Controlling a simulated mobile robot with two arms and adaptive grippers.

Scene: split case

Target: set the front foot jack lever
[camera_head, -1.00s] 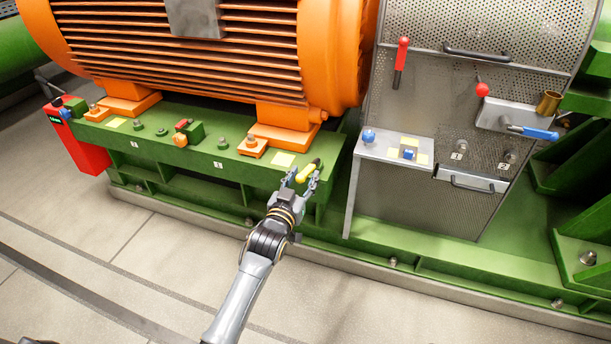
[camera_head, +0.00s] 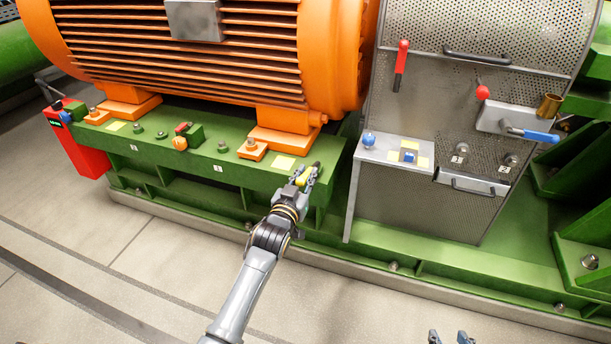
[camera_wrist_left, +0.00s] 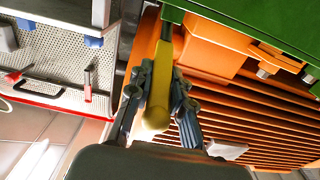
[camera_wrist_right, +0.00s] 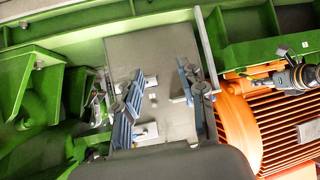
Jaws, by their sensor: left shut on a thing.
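The yellow lever (camera_head: 303,178) stands at the right end of the green motor base, close to a pale yellow pad. My left gripper (camera_head: 303,180) is shut on it. In the left wrist view the yellow lever (camera_wrist_left: 158,90) lies between the two fingers (camera_wrist_left: 158,105), its dark shaft running up toward the green base. My right gripper (camera_head: 451,337) just shows at the bottom edge of the head view. In the right wrist view its fingers (camera_wrist_right: 168,105) are wide apart with nothing held between them.
The orange motor (camera_head: 200,60) rises behind the lever. A grey perforated panel (camera_head: 425,130) with a red-handled lever (camera_head: 401,60), a blue-handled lever (camera_head: 535,135) and a small shelf (camera_head: 365,152) stands to the right. The floor (camera_head: 130,250) in front is clear.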

